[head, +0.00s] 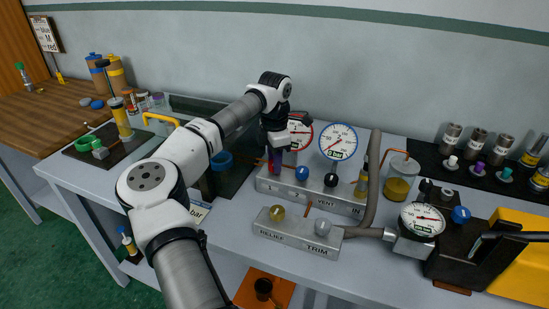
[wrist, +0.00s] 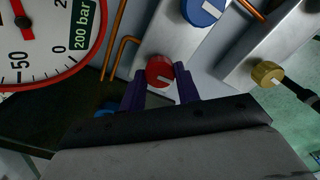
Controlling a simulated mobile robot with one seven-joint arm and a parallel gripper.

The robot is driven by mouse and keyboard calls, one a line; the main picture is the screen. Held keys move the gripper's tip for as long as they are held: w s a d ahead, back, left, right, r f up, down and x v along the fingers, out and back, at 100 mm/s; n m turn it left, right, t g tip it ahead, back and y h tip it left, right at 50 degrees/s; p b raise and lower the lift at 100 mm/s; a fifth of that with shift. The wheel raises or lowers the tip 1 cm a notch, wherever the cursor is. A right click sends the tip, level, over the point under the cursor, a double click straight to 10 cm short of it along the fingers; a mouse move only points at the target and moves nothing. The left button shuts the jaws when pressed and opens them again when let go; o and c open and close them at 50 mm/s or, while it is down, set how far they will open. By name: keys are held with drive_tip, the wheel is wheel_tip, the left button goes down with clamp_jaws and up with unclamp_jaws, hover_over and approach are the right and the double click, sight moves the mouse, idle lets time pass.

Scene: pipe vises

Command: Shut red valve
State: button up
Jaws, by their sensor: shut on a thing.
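The red valve (wrist: 160,68) is a round knob on a grey metal block, with a pale pointer mark on its face. In the wrist view my gripper (wrist: 161,80) has its two purple fingers on either side of the knob, shut on it. In the head view my gripper (head: 274,166) reaches down to the left end of the grey valve manifold (head: 310,196), below the red-rimmed gauge (head: 299,131). My gripper and wrist largely hide the knob there.
A blue-rimmed gauge (head: 338,142) stands behind the manifold. Blue knob (head: 302,173) and black knob (head: 331,180) sit right of my gripper. A front block holds a yellow knob (head: 277,212) and a grey knob (head: 323,227). Copper pipe (wrist: 118,52) runs close beside the fingers.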

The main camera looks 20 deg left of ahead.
drive_tip(key=shift+w+r+m, duration=0.1)
drive_tip(key=shift+r+m, duration=0.05)
drive_tip(key=shift+m, duration=0.15)
idle(0.4)
drive_tip(key=o, duration=1)
wheel_tip(320, 180, up, 14)
drive_tip(key=shift+f+b, duration=0.15)
drive_tip(key=shift+b, duration=0.85)
